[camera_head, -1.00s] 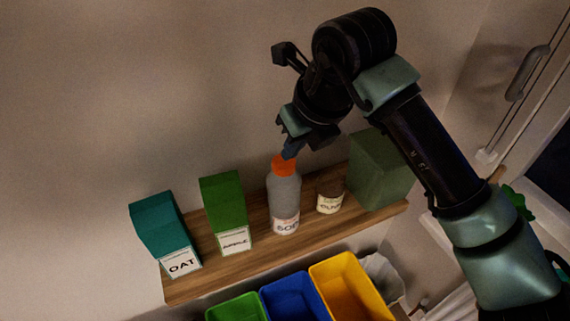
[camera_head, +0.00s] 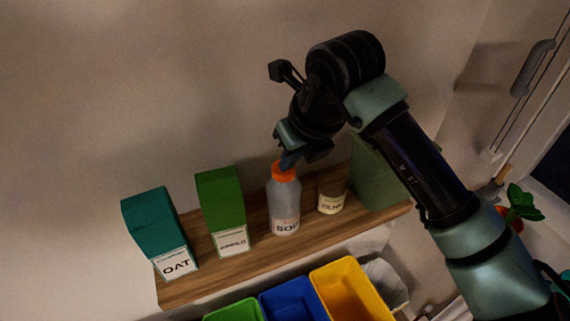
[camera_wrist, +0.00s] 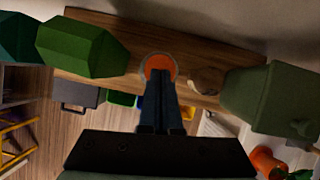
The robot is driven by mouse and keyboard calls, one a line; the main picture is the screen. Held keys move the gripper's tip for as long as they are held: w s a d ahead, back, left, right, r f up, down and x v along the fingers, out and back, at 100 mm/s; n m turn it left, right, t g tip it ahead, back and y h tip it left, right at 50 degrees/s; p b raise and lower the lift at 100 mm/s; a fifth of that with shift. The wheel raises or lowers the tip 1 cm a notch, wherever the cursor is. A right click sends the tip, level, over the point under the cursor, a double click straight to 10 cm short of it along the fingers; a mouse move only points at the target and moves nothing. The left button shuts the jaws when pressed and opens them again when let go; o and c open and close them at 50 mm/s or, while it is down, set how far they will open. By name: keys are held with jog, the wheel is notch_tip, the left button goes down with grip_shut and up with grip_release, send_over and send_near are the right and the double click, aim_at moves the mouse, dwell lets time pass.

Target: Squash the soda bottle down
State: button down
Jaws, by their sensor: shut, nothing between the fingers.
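The soda bottle (camera_head: 285,208) stands upright on the wooden shelf, grey with an orange cap and a white label. My gripper (camera_head: 287,163) is shut and empty, with its fingertips at the orange cap from above; they look to be touching it. In the wrist view the shut fingers (camera_wrist: 161,95) point down at the orange cap (camera_wrist: 159,66), which hides the bottle's body beneath.
On the wooden shelf (camera_head: 210,273) stand a teal oat carton (camera_head: 155,228), a green carton (camera_head: 221,203), a small labelled jar (camera_head: 331,196) and a large green box (camera_head: 375,183). Green (camera_head: 235,312), blue (camera_head: 291,300) and yellow (camera_head: 349,290) bins stand below.

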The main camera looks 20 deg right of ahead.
aim_at(291, 182)
notch_tip(291, 182, down, 6)
jog(key=b, duration=0.4)
jog(key=shift+b, duration=0.3)
jog(key=shift+s+d+r+b, duration=0.2)
jog(key=shift+s+r, duration=0.1)
jog(key=shift+s, duration=0.45)
jog(key=shift+s+d+r+b, duration=0.1)
jog(key=shift+s+r+b, duration=0.15)
jog(key=shift+s, duration=0.5)
jog(key=shift+r, duration=0.1)
jog(key=a+b+v, duration=0.1)
jog(key=v, duration=1.1)
jog(key=shift+d+r, duration=0.45)
